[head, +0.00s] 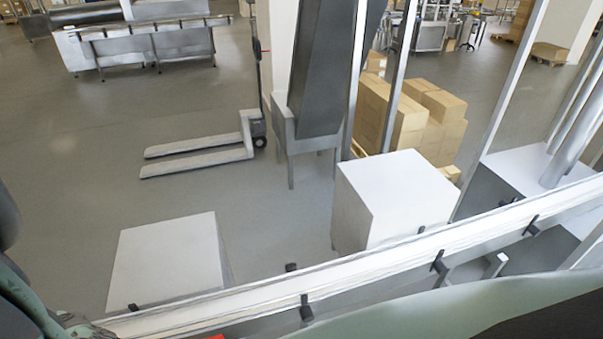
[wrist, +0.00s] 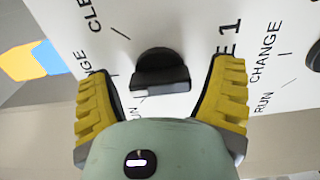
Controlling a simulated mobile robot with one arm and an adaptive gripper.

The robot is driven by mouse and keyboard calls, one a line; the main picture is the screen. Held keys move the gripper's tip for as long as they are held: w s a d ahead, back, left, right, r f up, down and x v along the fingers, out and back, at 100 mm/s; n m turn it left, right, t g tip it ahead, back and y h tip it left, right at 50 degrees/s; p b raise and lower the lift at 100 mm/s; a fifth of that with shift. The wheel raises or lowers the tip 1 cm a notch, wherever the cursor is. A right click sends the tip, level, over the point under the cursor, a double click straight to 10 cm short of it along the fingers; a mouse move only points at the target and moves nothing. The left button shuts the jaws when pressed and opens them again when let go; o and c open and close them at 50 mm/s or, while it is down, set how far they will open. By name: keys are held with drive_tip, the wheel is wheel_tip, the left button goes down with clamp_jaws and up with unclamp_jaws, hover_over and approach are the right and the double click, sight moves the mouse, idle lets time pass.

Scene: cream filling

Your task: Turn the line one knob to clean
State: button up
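A black knob (wrist: 161,72) with a raised grip bar stands on a white panel (wrist: 185,25) in the wrist view. The bar lies roughly across the picture. Printed words around it read "CLE…", "…GE" and "RUN", partly cut off or covered, and "E 1" stands to its right. My gripper (wrist: 164,68) is open, with one yellow ribbed finger on each side of the knob. Gaps show between the fingers and the knob. Which label the knob points to is hard to tell. The head view shows neither the knob nor my gripper's fingers.
A second black knob (wrist: 314,57) is at the wrist view's right edge, beside "CHANGE" and "RUN". In the head view, a white conveyor rail (head: 370,258) crosses in front. Beyond are a white box (head: 395,195), a pallet jack (head: 205,150) and stacked cartons (head: 420,110).

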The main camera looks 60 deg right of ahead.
drive_tip(key=c, duration=1)
drive_tip(key=shift+f+b, duration=0.15)
drive_tip(key=shift+b, duration=0.45)
drive_tip(key=shift+f+m+b, duration=0.1)
drive_tip(key=shift+m+b, duration=0.25)
drive_tip(key=shift+m, duration=0.05)
drive_tip(key=shift+m+b, duration=0.55)
drive_tip(key=shift+m, duration=0.05)
drive_tip(key=m, duration=0.2)
drive_tip(key=shift+r+m, duration=0.3)
drive_tip(key=shift+r, duration=0.05)
drive_tip(key=m+p, duration=0.1)
drive_tip(key=m, duration=0.3)
drive_tip(key=shift+p, duration=0.35)
drive_tip(key=shift+f+m, duration=0.1)
drive_tip(key=shift+m, duration=0.2)
